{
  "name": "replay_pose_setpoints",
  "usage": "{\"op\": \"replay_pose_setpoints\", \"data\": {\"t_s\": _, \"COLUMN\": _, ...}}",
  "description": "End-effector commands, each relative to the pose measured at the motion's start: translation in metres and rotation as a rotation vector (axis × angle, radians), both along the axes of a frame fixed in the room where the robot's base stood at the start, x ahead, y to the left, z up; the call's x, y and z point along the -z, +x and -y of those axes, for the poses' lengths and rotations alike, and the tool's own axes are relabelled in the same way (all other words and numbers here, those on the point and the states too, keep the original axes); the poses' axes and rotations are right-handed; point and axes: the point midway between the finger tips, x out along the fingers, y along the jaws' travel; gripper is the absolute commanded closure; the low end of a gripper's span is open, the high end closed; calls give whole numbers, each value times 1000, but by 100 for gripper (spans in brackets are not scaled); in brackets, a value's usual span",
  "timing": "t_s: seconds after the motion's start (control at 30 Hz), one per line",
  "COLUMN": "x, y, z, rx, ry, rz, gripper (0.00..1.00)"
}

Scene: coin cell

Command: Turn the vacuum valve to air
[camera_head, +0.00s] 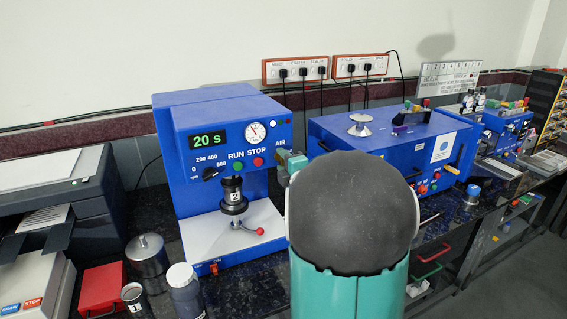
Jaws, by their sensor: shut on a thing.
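The blue machine (225,115) stands left of centre with a green "20 s" display, a round gauge, a dial, and RUN and STOP buttons. The vacuum valve is at the right edge of its front, under the AIR label (281,143). My gripper (285,161) is at this spot, small and mostly hidden behind my dark, rounded arm link. It is shut on the valve. The valve handle and its angle are hidden.
A second blue machine (385,140) stands to the right, partly behind my arm. A printer (60,200), a metal cylinder (147,255), a red box (101,288) and dark jars (185,290) crowd the left front. Plugged sockets (295,70) line the back wall.

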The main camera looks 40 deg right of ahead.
Motion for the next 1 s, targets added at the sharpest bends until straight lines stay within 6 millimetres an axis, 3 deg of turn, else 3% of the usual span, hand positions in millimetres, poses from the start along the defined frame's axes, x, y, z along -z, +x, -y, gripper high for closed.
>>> {"op": "replay_pose_setpoints", "data": {"t_s": 0.3, "x": -1, "y": 0, "z": 0, "rx": -1, "ry": -3, "rz": 0, "gripper": 83}}
{"op": "replay_pose_setpoints", "data": {"t_s": 0.33, "x": -1, "y": 0, "z": 0, "rx": -1, "ry": -3, "rz": 0, "gripper": 58}}
{"op": "replay_pose_setpoints", "data": {"t_s": 0.43, "x": 0, "y": 0, "z": 0, "rx": -1, "ry": -3, "rz": 0, "gripper": 38}}
{"op": "replay_pose_setpoints", "data": {"t_s": 0.77, "x": 0, "y": -2, "z": 0, "rx": 0, "ry": -2, "rz": 0, "gripper": 38}}
{"op": "replay_pose_setpoints", "data": {"t_s": 1.0, "x": -1, "y": -32, "z": -9, "rx": 2, "ry": -2, "rz": 2, "gripper": 38}}
